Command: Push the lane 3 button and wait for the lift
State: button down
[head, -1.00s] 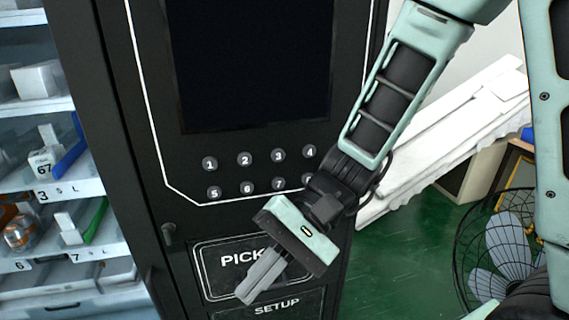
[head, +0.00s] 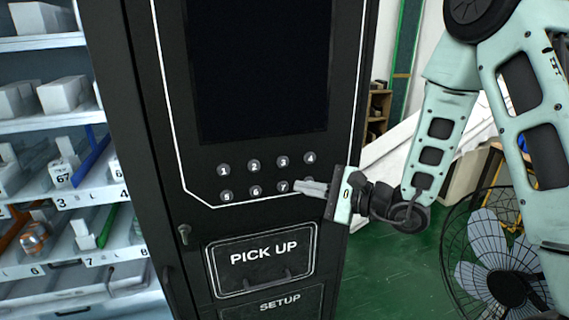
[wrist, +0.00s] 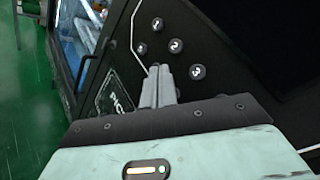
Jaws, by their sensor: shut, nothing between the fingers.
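The round lane 3 button (head: 283,162) is in the top row of the number buttons on the black vending machine, under its dark screen. It also shows in the wrist view (wrist: 198,71), right of the fingertips. My gripper (head: 298,186) is shut and empty, its fingers pointing left at the lower row, near button 7 and covering most of button 8. In the wrist view the fingertips (wrist: 158,70) lie together below buttons 1, 2 and 5. Whether they touch the panel cannot be told. No lift can be made out.
The pick-up door (head: 264,258) is below the buttons. Stocked shelves (head: 65,201) stand at the left. A standing fan (head: 495,265) is at the lower right on the green floor. A white panel leans behind my arm.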

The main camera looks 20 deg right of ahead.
jog(key=shift+w, duration=0.1)
jog(key=p, duration=0.2)
send_near(278, 164)
jog(key=shift+s+a+x, duration=0.15)
jog(key=shift+x, duration=0.7)
jog(key=shift+s+a+x, duration=0.15)
jog(key=shift+x, duration=0.7)
jog(key=shift+s+a+x, duration=0.1)
jog(key=shift+s+x, duration=0.05)
jog(key=shift+x, duration=0.7)
jog(key=shift+w+f+b, duration=0.15)
jog(key=shift+w+b, duration=0.05)
jog(key=shift+b, duration=0.25)
jog(key=shift+w, duration=0.3)
jog(key=shift+w+b, duration=0.4)
jog(key=shift+b, duration=0.1)
jog(key=shift+s, duration=0.1)
jog(key=shift+s+b, duration=0.6)
jog(key=shift+s, duration=0.15)
jog(key=shift+s, duration=0.1)
